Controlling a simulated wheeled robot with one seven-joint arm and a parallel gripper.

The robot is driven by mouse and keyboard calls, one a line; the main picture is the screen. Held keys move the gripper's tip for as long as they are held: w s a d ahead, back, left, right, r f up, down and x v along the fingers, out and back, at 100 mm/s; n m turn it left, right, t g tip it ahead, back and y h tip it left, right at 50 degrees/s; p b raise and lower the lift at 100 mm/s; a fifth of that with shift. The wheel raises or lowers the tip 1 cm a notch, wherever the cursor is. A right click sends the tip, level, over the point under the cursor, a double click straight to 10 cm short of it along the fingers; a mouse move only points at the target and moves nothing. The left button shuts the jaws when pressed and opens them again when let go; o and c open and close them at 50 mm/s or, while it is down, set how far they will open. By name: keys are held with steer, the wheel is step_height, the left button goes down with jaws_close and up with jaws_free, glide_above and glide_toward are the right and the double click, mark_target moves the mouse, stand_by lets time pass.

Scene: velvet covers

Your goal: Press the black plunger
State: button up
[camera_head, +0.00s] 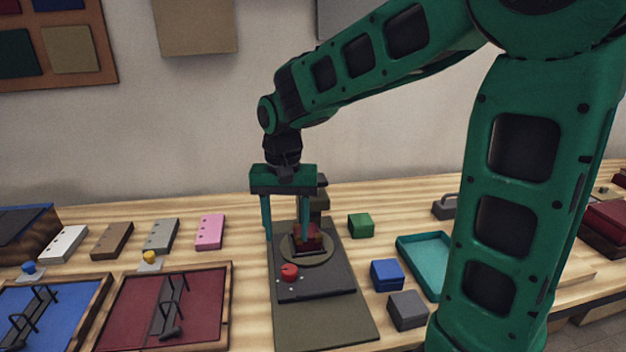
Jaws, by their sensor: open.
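My gripper (286,238) points down with its two green fingers apart and nothing visible between them. It hangs over the left rear part of a dark press-like device (318,283) on an olive mat (325,325). The device has a round disc (316,261) with a dark red block (310,241) on it, and a red knob (289,271) at the front left. A dark upright (320,206) stands behind the block, partly hidden by my gripper. The right finger overlaps the block in the picture; I cannot tell if they touch. I cannot clearly make out the black plunger.
A green block (361,225), a blue block (387,274), a grey block (407,310) and a teal tray (402,245) lie to the right. A red framed tray (140,305) and a blue one (62,306) lie left. A pink block (210,231) is behind them.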

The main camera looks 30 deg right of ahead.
steer(key=shift+c, duration=0.6)
steer(key=shift+d, duration=0.2)
steer(key=c, duration=0.5)
steer(key=s+d, duration=0.2)
steer(key=d, duration=0.1)
steer(key=s+d, duration=0.1)
steer(key=shift+d+r, duration=0.15)
steer(key=shift+r, duration=0.15)
jaws_close()
steer(key=s+d+f, duration=0.1)
steer(key=s+d, duration=0.5)
steer(key=s, duration=0.4)
steer(key=s+d+f, duration=0.1)
steer(key=s+d, duration=0.5)
steer(key=s, duration=0.4)
steer(key=shift+s+d+f+m, duration=0.2)
steer(key=shift+d+m, duration=0.1)
steer(key=shift+d, duration=0.1)
